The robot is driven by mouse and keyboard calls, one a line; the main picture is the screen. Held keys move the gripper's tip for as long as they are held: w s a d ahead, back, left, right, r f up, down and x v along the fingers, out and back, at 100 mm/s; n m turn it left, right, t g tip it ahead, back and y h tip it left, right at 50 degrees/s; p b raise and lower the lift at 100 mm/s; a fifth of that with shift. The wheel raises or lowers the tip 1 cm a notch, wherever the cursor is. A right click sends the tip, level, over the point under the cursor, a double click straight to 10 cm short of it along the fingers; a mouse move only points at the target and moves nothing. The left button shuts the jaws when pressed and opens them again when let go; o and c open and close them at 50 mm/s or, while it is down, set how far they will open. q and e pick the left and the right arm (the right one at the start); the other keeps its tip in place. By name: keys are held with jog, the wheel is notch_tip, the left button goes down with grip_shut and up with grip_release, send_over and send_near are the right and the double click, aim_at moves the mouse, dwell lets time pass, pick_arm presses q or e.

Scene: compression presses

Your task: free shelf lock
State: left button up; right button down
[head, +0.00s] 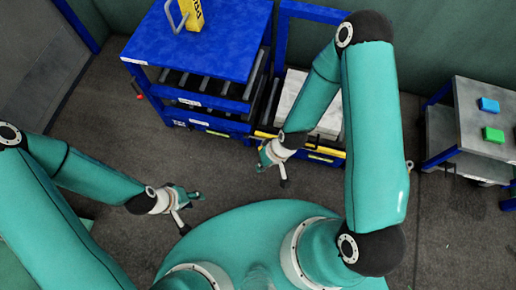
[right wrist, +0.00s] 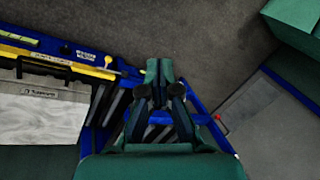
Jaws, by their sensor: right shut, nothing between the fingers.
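The blue shelf unit (head: 190,50) stands ahead, with dark rollers in its lower levels. A yellow rail (head: 325,157) runs along the front of the low bay holding a pale block (head: 306,105). In the right wrist view, a small yellow latch-like part (right wrist: 108,62) sits at the end of the yellow rail (right wrist: 45,55); I cannot tell whether it is the shelf lock. My right gripper (right wrist: 160,70) is shut and empty, beside that part and apart from it. It also shows in the head view (head: 266,162). My left gripper (head: 197,194) hangs over the floor; its finger gap is unclear.
A red-tipped lever (head: 139,97) sticks out at the unit's left side. A yellow object (head: 192,14) with a grey handle stands on the blue top. A grey table (head: 490,105) with blue and green buttons is at the right. Floor in front of the unit is clear.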

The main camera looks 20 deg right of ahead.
jog(key=w+d+f+n+b, duration=0.2)
jog(key=w+f+n+b, duration=0.4)
jog(key=w+f+b, duration=0.5)
jog(key=w+d+f+n+b, duration=0.3)
jog(key=w+f+n+b, duration=0.4)
jog(key=f, duration=1.1)
jog(key=w+b, duration=0.4)
jog(key=b, duration=0.1)
jog(key=shift+w+d+t, duration=0.15)
jog(key=shift+w+t, duration=0.15)
jog(key=shift+t, duration=0.1)
jog(key=shift+f, duration=0.1)
jog(key=b+x, duration=0.4)
jog(key=x, duration=0.7)
jog(key=shift+s+d, duration=0.3)
jog(key=shift+d, duration=0.4)
jog(key=shift+s+d, duration=0.3)
jog(key=shift+d, duration=0.4)
jog(key=shift+s+d, duration=0.3)
jog(key=shift+d, duration=0.35)
